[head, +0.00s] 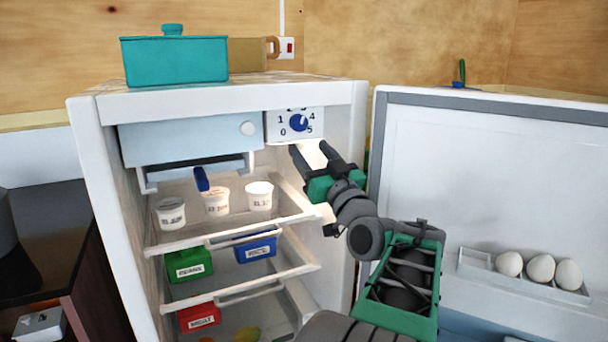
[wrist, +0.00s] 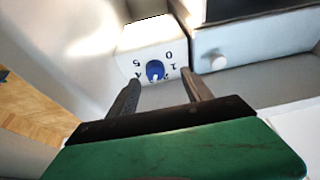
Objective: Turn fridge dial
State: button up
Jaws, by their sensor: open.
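The fridge dial (head: 299,123) is a round blue knob on a white panel numbered 0 to 5, at the top right inside the open fridge (head: 220,100). In the wrist view the dial (wrist: 155,70) appears upside down, ahead of the fingers and between their lines. My gripper (head: 308,152) is open and empty. Its fingertips are just below the dial panel in the head view and apart from the dial. In the wrist view both fingers (wrist: 160,84) point towards the dial panel.
The open fridge door (head: 480,170) stands to the right, with eggs (head: 540,268) in its rack. A freezer flap (head: 190,140) with a round knob is left of the dial. Below are shelves with white cups (head: 217,201) and coloured boxes (head: 189,264). A teal pot (head: 175,60) sits on top.

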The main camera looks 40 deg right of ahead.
aim_at(301, 126)
jog(key=shift+t+h, duration=0.3)
jog(key=x, duration=0.2)
jog(key=p+x, duration=0.1)
jog(key=x, duration=0.2)
jog(key=d+x, duration=0.1)
jog(key=x, duration=0.1)
jog(key=shift+s+d+r, duration=0.1)
jog(key=shift+s+r, duration=0.05)
jog(key=shift+r, duration=0.2)
grip_shut()
